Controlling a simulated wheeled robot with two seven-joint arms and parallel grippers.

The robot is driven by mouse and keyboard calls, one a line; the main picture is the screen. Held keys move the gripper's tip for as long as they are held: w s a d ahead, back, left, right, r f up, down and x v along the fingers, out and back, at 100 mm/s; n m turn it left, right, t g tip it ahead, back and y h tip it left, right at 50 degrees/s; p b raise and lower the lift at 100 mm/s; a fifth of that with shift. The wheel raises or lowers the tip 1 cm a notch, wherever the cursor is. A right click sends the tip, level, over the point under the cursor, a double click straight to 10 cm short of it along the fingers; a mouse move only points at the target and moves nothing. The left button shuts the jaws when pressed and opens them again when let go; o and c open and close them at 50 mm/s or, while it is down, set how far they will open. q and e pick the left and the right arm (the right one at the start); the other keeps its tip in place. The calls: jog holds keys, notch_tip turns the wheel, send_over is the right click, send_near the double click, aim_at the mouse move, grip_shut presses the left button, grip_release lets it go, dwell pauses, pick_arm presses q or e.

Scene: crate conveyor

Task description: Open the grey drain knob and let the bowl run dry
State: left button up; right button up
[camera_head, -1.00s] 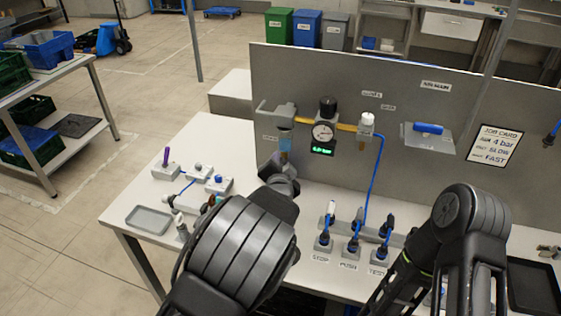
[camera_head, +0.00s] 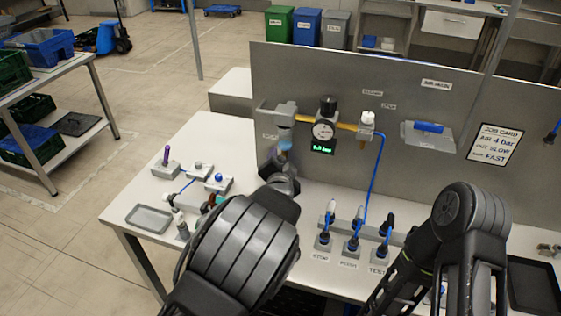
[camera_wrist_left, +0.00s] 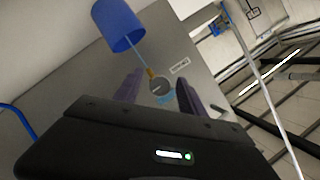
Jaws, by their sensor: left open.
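In the head view the bluish bowl (camera_head: 285,144) hangs under the left-hand unit on the grey panel. My left gripper (camera_head: 275,163) is just below it, coming from underneath, and partly covers it. In the left wrist view, the round grey drain knob (camera_wrist_left: 160,86) with a brass piece shows between the spread fingers of my left gripper (camera_wrist_left: 160,92). The gripper is open, with a finger on each side. Contact cannot be told. A pale blue line runs from the brass piece to a blue cylinder (camera_wrist_left: 118,26). The water level in the bowl is not readable.
A gauge (camera_head: 323,131) with a green display sits right of the bowl. A blue hose (camera_head: 376,180) drops to several plugged fittings on the white table (camera_head: 200,145). A grey tray (camera_head: 149,218) and small blocks lie at the left. My right arm is at the right.

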pick_arm(q)
jog(key=b+v, duration=0.1)
jog(key=v, duration=0.6)
jog(key=shift+s, duration=0.35)
jog(key=shift+r, duration=0.1)
